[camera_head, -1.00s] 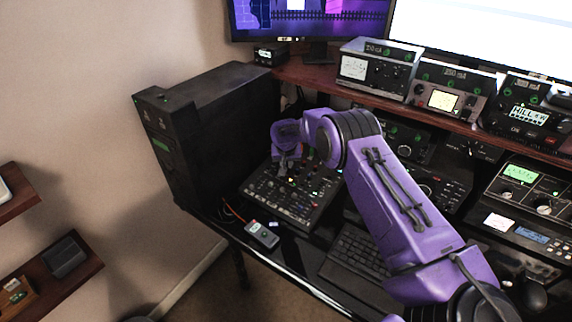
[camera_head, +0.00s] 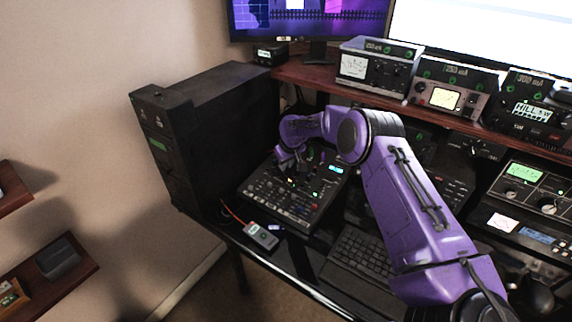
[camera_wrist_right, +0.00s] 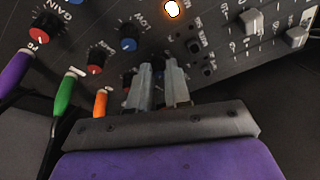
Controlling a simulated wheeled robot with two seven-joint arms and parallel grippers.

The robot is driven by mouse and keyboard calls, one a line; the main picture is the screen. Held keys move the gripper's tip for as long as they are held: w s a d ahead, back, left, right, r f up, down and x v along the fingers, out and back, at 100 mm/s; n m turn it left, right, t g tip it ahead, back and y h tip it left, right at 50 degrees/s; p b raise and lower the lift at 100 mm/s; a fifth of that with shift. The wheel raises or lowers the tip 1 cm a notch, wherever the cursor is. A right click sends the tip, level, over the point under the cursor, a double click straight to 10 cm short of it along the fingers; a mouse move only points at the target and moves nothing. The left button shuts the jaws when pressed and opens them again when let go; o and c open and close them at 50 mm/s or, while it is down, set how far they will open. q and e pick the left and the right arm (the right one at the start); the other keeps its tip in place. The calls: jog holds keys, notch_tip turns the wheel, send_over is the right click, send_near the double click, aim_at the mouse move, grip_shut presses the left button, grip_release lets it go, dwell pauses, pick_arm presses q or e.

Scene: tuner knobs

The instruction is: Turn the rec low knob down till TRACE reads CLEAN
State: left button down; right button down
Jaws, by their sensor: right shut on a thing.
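The mixer (camera_head: 262,190) is a dark panel full of small knobs on the desk. My right gripper (camera_head: 292,160) reaches down onto its upper left part. In the right wrist view the gripper (camera_wrist_right: 160,75) has both grey fingers close together at the panel, shut on a knob that they mostly hide. A blue knob (camera_wrist_right: 129,44) and a red knob (camera_wrist_right: 95,69) sit apart from the fingers, to the left. I cannot tell the held knob's label or pointer. No TRACE reading is legible. My left gripper is out of view.
Purple, green and orange plugs (camera_wrist_right: 63,96) stand left of the fingers. Slider caps (camera_wrist_right: 252,20) are at upper right. A black tower (camera_head: 215,120) stands left of the mixer. A grey handheld device (camera_head: 262,236) lies at the desk's front edge, with a keyboard (camera_head: 355,255) to its right.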

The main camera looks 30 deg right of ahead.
dwell(0.3)
jog(key=c, duration=1.4)
grip_release()
jog(key=shift+a, duration=0.1)
jog(key=b+v, duration=0.1)
jog(key=v, duration=0.9)
jog(key=shift+r, duration=0.2)
